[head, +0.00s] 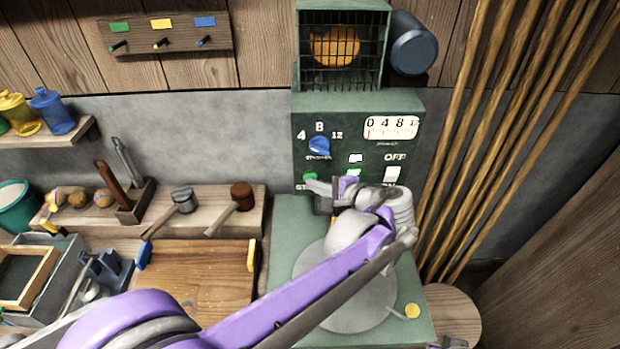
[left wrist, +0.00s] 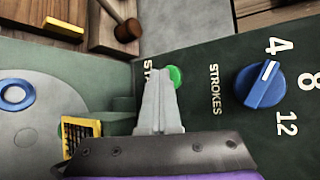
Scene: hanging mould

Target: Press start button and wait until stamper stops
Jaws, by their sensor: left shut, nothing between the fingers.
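The green machine (head: 405,110) stands against the wall, with its control panel facing me. The green start button (head: 309,177) is at the panel's lower left; it also shows in the left wrist view (left wrist: 174,76). My left gripper (head: 312,185) is shut and empty, its tips at the button; the wrist view shows the fingers (left wrist: 160,92) partly covering it. I cannot tell whether they touch. The blue strokes knob (head: 319,146) has its white mark towards 4. The counter dial (head: 391,128) has its red needle near 0. The stamper itself is not clearly visible behind my arm.
A white switch (head: 393,174) sits below OFF. A round plate (head: 340,300) lies on the machine's base under my arm. A shelf with mallets (head: 243,195) and a wooden board (head: 190,275) are left. Tall wooden poles (head: 500,110) stand close on the right.

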